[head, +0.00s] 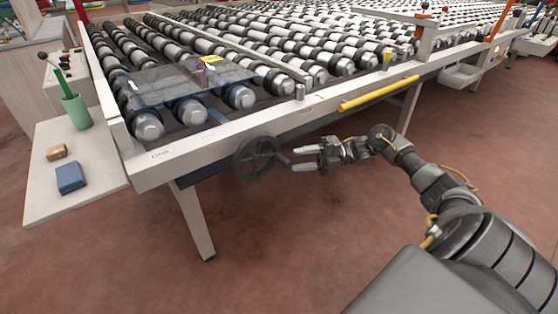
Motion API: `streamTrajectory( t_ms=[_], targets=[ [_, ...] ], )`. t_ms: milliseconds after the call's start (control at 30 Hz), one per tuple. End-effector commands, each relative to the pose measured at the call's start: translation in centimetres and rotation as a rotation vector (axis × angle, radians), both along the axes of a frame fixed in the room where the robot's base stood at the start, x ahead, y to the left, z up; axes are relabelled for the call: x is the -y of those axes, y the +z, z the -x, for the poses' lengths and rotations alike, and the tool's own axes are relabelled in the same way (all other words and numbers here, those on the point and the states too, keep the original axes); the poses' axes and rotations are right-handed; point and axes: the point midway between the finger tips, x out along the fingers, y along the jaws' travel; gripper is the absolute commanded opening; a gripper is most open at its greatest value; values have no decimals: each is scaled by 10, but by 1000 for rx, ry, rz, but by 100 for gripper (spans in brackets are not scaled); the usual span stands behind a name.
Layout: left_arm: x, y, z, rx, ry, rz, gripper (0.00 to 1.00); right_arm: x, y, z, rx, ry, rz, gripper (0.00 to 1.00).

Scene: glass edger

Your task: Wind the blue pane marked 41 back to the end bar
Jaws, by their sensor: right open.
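The blue pane (180,82) lies flat on the rollers at the left end of the roller table. It is see-through and has a yellow label (212,59) at its far right corner and a small white tag; I cannot read a number on them. A dark handwheel (256,158) is mounted on the front of the table frame below the rollers. My right gripper (306,159) is open just right of the handwheel, its fingers pointing left towards the rim. I cannot tell whether a finger touches it. My left gripper is not in view.
The white frame rail (230,140) runs along the table front, with a yellow bar (378,93) on it. At left, a side shelf (90,180) holds a green cup (76,112), a blue block (70,178) and a brown block (57,152). A table leg (193,222) stands below. Red floor in front is clear.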

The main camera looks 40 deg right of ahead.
Motion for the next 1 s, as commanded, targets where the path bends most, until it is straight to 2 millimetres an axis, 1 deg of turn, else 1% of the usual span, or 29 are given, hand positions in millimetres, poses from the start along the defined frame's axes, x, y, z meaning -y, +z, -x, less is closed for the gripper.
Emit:
streamTrajectory(
  t_ms=[33,100,200,333,500,767,800,867,1000],
  targets=[
    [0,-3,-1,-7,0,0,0,-10,4,-4,3,3,-5,41],
    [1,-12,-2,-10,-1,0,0,-22,4,-10,2,1,-5,41],
    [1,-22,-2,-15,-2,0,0,-38,5,-16,2,1,-4,41],
    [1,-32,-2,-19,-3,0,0,-53,4,-23,1,0,-2,41],
    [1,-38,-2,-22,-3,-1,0,-62,3,-28,0,-1,0,41],
    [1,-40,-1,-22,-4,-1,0,-64,3,-28,-1,-1,1,41],
    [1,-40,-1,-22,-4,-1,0,-64,3,-28,-1,-1,1,40],
    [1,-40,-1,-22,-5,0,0,-64,3,-28,-1,-1,1,32],
    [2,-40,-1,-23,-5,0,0,-63,3,-28,-1,-1,1,14]
  ],
)
